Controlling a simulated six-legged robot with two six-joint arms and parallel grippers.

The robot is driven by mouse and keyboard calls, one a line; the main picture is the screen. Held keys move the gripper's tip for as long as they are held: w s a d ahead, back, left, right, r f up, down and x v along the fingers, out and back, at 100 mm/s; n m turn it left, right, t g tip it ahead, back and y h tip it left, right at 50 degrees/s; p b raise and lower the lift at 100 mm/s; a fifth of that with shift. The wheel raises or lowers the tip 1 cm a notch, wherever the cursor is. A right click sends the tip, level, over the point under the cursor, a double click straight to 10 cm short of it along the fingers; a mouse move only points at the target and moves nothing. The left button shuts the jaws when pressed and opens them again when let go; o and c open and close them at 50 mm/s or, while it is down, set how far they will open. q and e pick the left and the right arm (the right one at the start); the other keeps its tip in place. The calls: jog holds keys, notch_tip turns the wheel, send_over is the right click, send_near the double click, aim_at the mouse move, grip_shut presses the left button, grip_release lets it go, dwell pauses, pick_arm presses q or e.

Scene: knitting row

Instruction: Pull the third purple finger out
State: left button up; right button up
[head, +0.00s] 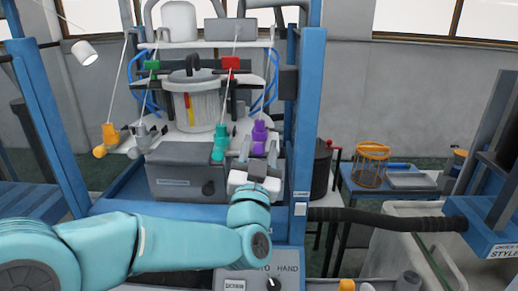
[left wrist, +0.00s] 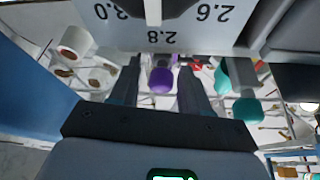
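The purple finger (head: 259,137) hangs on the machine's front, right of a teal one (head: 220,142). It also shows in the left wrist view (left wrist: 161,80), pointing between my gripper's fingers. My left gripper (head: 256,160) is just in front of and below it in the head view. In the left wrist view my gripper (left wrist: 159,72) is open, one finger on each side of the purple finger, with visible gaps. The teal finger (left wrist: 246,109) lies outside the right-hand gripper finger. I see only one purple finger. My right gripper is not in view.
A numbered scale plate (left wrist: 180,38) sits close beyond the gripper's fingertips. Orange (head: 109,138) and grey (head: 143,140) fingers hang further left. A blue post (head: 306,120) stands close right of the gripper. A grey box (head: 180,172) is below the teal finger.

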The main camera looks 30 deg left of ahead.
pick_arm(q)
grip_shut()
jog(key=shift+s+d+f+b, duration=0.1)
jog(key=shift+s+d+b, duration=0.2)
jog(key=shift+s+b, duration=0.25)
jog(key=shift+s+d+f+b, duration=0.1)
jog(key=shift+s+d+b, duration=0.2)
jog(key=shift+s, duration=0.35)
jog(key=shift+s+d+r, duration=0.1)
jog(key=shift+s+r, duration=0.05)
jog(key=shift+s, duration=0.15)
jog(key=shift+w, duration=0.15)
jog(key=shift+c, duration=0.3)
grip_release()
jog(key=o, duration=0.3)
jog(key=shift+s+r, duration=0.1)
jog(key=shift+s, duration=0.1)
